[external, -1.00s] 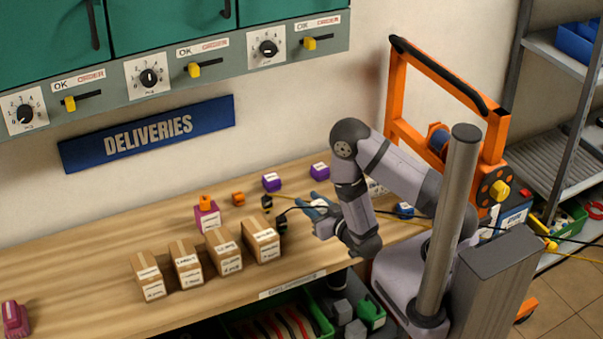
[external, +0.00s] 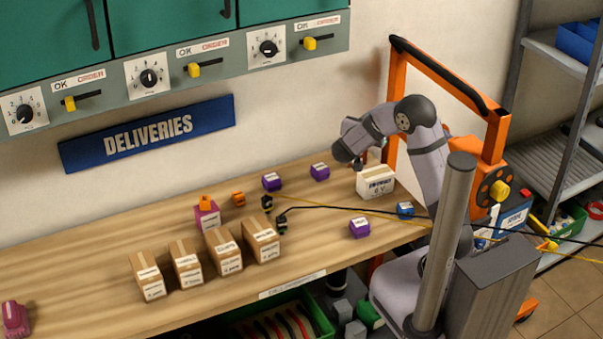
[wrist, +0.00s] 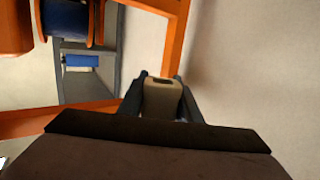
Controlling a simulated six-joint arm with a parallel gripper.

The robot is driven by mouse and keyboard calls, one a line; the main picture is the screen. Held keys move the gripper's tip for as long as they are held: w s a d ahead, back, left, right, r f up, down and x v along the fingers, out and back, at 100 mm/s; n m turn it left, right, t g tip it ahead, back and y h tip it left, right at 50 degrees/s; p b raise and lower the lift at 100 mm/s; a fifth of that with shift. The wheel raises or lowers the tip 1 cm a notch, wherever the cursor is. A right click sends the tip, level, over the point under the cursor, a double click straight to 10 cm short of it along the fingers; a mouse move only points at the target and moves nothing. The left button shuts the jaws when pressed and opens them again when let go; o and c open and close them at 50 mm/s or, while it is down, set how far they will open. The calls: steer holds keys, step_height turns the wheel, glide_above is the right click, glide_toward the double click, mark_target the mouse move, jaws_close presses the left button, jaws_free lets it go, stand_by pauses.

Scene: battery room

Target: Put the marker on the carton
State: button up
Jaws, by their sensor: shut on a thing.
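My gripper (wrist: 160,77) is shut on a beige block (wrist: 161,102) with a dark slot near its end, seen between the two dark fingers in the wrist view. In the external view, my gripper (external: 371,156) is near the white 6 V box (external: 375,183), at the bench's back right; the held block is hard to make out there. Several brown cartons (external: 187,263) stand in a row at the front of the bench. I cannot tell which thing is the marker.
Purple blocks (external: 271,182) and a blue block (external: 405,209) lie on the wooden bench (external: 90,260). A black cable (external: 330,208) crosses its right part. An orange frame (external: 394,85) stands behind my arm. The bench's left middle is clear.

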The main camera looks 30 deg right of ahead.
mark_target(383, 167)
steer(key=shift+s+d+f+m+g+h+p, duration=0.25)
steer(key=shift+d+f+m+g+h+p, duration=0.15)
steer(key=shift+f, duration=2.2)
steer(key=shift+s+d+f+m+g+h+p, duration=0.2)
steer(key=shift+s+f+m+g+p, duration=0.25)
steer(key=shift+f, duration=2.2)
steer(key=shift+s+d+f+m+g+h+p, duration=0.1)
steer(key=shift+d+f+m+g+h+p, duration=0.3)
steer(key=shift+f, duration=2.2)
steer(key=shift+a+f+b, duration=0.1)
steer(key=shift+b, duration=0.2)
steer(key=o, duration=0.7)
steer(key=shift+f, duration=0.1)
steer(key=o, duration=0.4)
